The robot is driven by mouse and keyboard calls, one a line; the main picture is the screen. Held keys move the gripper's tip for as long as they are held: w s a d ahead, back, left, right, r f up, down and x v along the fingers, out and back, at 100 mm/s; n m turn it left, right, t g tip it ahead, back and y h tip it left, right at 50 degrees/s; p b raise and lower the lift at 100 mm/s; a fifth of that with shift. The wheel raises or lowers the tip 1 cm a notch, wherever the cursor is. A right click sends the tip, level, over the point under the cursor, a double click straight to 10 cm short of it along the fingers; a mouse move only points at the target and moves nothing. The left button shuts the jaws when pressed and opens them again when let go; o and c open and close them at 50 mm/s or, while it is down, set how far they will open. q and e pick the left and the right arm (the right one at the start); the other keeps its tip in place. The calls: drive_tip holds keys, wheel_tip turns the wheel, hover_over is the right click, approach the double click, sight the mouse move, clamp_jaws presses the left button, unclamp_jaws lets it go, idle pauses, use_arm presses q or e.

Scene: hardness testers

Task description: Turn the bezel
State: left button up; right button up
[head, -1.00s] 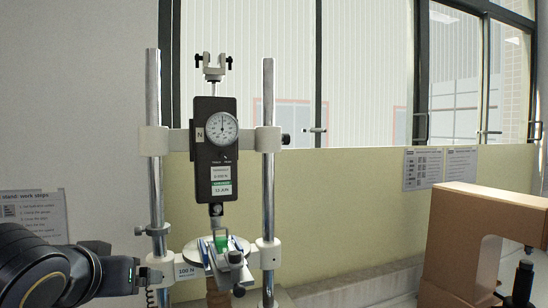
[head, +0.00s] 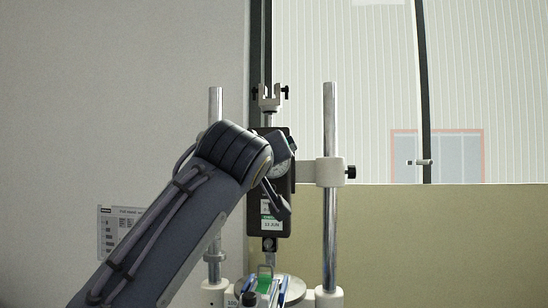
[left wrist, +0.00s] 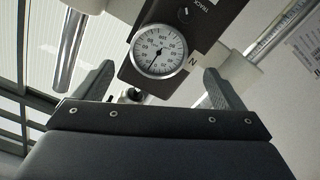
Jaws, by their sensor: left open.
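The force gauge is a black box (head: 284,222) held between two upright steel rods. Its round white dial with the bezel around it (left wrist: 159,50) faces my left wrist camera, with the needle pointing down in that picture. In the head view the dial (head: 282,171) is mostly hidden behind my left gripper (head: 281,178). My left gripper is open; in the left wrist view its fingers (left wrist: 158,70) stand wide apart on either side of the dial, clear of the bezel in the picture. Whether they touch it in depth cannot be told. My right gripper is not in view.
The right rod (head: 330,150) and its white clamp (head: 328,172) stand beside the gauge. A forked holder (head: 269,98) is above. A round plate (head: 295,288) with a green piece (head: 265,271) is below. A notice (head: 118,232) hangs on the left wall.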

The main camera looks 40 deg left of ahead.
use_arm(q)
drive_tip(key=shift+p+x, duration=0.4)
drive_tip(key=shift+x, duration=1.6)
drive_tip(key=shift+d, duration=0.1)
drive_tip(key=c, duration=1)
drive_tip(key=m+p, duration=0.1)
drive_tip(key=m, duration=0.2)
drive_tip(key=shift+m, duration=0.4)
drive_tip(key=o, duration=1)
